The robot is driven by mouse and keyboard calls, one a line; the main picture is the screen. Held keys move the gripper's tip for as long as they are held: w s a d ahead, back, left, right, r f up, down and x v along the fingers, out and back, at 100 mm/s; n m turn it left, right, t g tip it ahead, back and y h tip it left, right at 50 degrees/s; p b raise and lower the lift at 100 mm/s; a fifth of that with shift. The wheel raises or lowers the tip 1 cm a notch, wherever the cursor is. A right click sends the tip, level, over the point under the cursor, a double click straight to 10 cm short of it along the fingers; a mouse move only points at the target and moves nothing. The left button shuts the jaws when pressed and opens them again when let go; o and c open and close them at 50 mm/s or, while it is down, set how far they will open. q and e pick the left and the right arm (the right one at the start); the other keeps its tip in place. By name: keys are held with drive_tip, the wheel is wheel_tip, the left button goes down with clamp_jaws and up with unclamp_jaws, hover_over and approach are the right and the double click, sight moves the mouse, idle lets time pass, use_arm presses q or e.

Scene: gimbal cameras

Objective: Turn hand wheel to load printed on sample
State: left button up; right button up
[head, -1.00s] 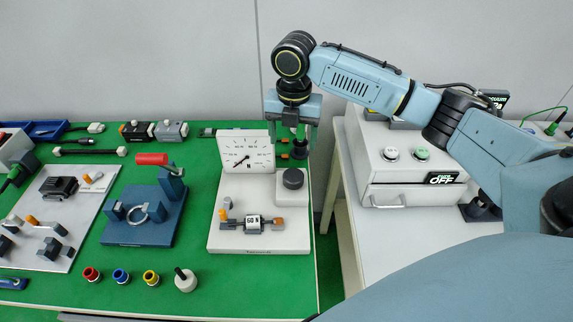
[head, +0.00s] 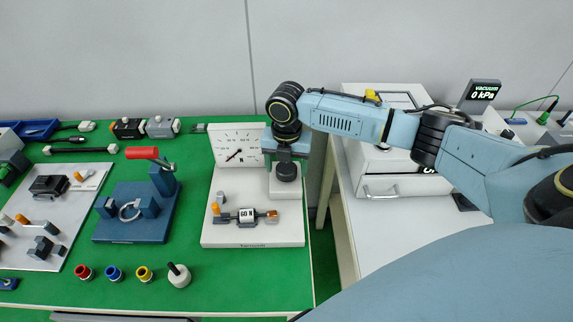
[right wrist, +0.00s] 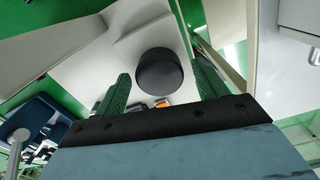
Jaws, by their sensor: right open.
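The hand wheel is a black knob (head: 286,172) on a white block at the right of the white tester plate (head: 225,238). It also shows in the right wrist view (right wrist: 160,70), lying between the two fingers in the picture. My right gripper (head: 287,160) is open and empty, close above or behind the wheel; I cannot tell whether it touches it. The sample (head: 246,216), printed "60 N", is mounted between grey holders with an orange end piece. The white dial (head: 237,145) behind has its needle pointing to the lower left. My left gripper is out of view.
A blue fixture (head: 140,215) with a red-handled lever (head: 143,152) stands to the left. Coloured rings and a white knobbed piece (head: 179,276) lie in front. A white vacuum box (head: 400,183) is on the right-hand table, across a gap.

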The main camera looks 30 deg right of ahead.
drive_tip(key=c, duration=1)
drive_tip(key=shift+r+m+p, duration=0.2)
drive_tip(key=shift+m+p, duration=0.2)
drive_tip(key=shift+p, duration=0.4)
drive_tip(key=m+p, duration=0.4)
drive_tip(key=p, duration=0.1)
drive_tip(key=shift+p, duration=0.35)
use_arm(q)
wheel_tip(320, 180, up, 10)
drive_tip(key=p, duration=0.2)
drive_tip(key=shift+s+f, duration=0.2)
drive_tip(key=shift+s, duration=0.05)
use_arm(e)
drive_tip(key=shift+w+f+m, duration=0.1)
drive_tip(key=shift+m, duration=1.4)
drive_tip(key=o, duration=1)
drive_tip(key=shift+f, duration=0.1)
